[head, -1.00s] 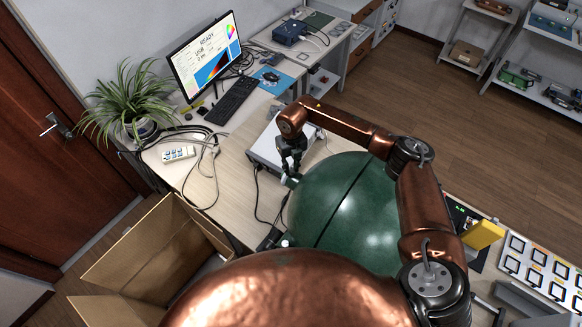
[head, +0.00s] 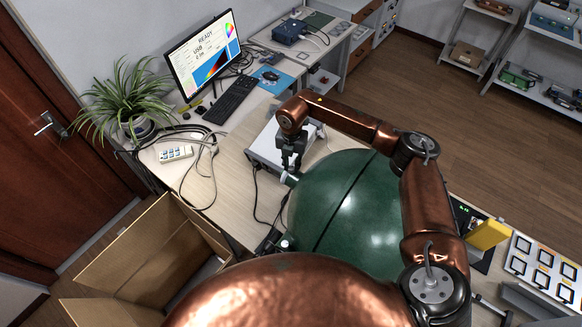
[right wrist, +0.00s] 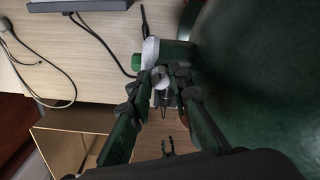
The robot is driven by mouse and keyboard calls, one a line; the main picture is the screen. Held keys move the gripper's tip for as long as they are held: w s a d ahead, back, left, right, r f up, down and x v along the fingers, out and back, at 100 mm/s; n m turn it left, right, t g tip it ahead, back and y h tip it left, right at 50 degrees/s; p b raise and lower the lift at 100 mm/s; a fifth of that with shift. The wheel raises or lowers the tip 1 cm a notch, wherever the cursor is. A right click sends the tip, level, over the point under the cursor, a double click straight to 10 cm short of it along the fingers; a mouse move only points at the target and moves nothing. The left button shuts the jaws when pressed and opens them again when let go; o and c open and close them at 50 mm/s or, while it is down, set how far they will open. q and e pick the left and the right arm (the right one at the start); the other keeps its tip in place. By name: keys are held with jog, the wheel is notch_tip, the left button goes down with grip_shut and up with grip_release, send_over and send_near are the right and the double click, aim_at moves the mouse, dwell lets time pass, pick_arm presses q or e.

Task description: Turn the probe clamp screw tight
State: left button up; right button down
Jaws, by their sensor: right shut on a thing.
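My right gripper (head: 291,161) reaches down at the left side of the large green sphere (head: 350,215). In the right wrist view its two fingers (right wrist: 162,77) are closed around a small pale round knob (right wrist: 163,88), which looks like the clamp screw. The fingers hide much of it. A white fitting (right wrist: 150,50) with a green end (right wrist: 136,62) sits just beyond the fingertips, beside the sphere; a pale part of it also shows in the head view (head: 290,177). The probe itself I cannot make out. My left gripper is not clearly seen.
A pale instrument box (head: 267,147) stands on the desk behind the gripper, with black cables running down nearby. An open cardboard box (head: 130,250) is at lower left. A small dark forked shape (right wrist: 168,149) shows low in the wrist view; I cannot tell what it is.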

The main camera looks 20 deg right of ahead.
aim_at(292, 168)
jog(key=m+b, duration=0.1)
jog(key=m, duration=0.4)
jog(key=shift+m+b, duration=0.3)
jog(key=m+b, duration=0.1)
jog(key=m, duration=0.4)
jog(key=shift+s+m, duration=0.1)
jog(key=shift+m, duration=0.6)
jog(key=c, duration=1.8)
grip_release()
jog(key=shift+o, duration=0.2)
notch_tip(292, 168, up, 12)
